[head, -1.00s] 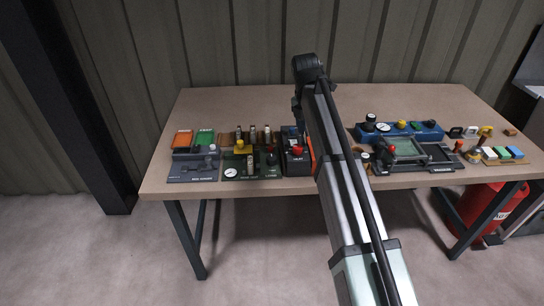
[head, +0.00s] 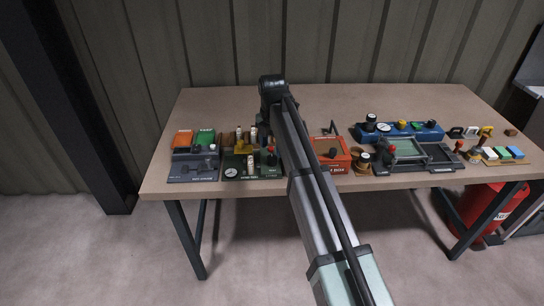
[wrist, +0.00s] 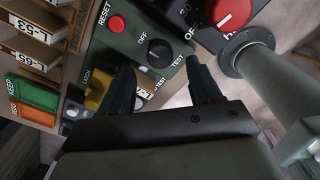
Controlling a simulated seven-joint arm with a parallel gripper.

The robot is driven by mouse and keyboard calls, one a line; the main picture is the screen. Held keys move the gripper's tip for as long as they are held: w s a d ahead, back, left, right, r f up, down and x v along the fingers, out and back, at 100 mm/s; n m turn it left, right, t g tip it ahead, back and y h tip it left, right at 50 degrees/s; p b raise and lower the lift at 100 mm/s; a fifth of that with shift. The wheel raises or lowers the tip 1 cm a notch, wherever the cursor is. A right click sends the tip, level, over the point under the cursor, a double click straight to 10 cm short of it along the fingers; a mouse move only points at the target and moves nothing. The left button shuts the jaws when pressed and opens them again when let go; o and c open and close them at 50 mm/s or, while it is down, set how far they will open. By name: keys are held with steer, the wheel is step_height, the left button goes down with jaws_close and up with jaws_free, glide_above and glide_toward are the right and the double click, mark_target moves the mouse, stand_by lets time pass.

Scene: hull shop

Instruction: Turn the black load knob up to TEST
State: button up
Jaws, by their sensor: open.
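The black load knob (wrist: 158,53) is on a green panel (wrist: 130,48) in the wrist view. OFF is printed at its upper left and TEST to its lower right. I cannot make out clearly which way its pointer faces. My gripper (wrist: 162,75) is open and empty. Its two dark fingers are spread just below the knob in the picture, one toward each side, and do not appear to touch it. In the head view the green panel (head: 240,170) shows left of my arm, which hides the gripper.
A red RESET button (wrist: 116,24) is close beside the knob, and a yellow latch part (wrist: 97,90) is near the left finger. A large red knob (wrist: 232,12) is on the neighbouring box at right.

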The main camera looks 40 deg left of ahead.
mark_target(272, 157)
steer(key=shift+f, duration=2.6)
steer(key=shift+c, duration=0.4)
steer(key=c, duration=1)
steer(key=shift+o, duration=0.2)
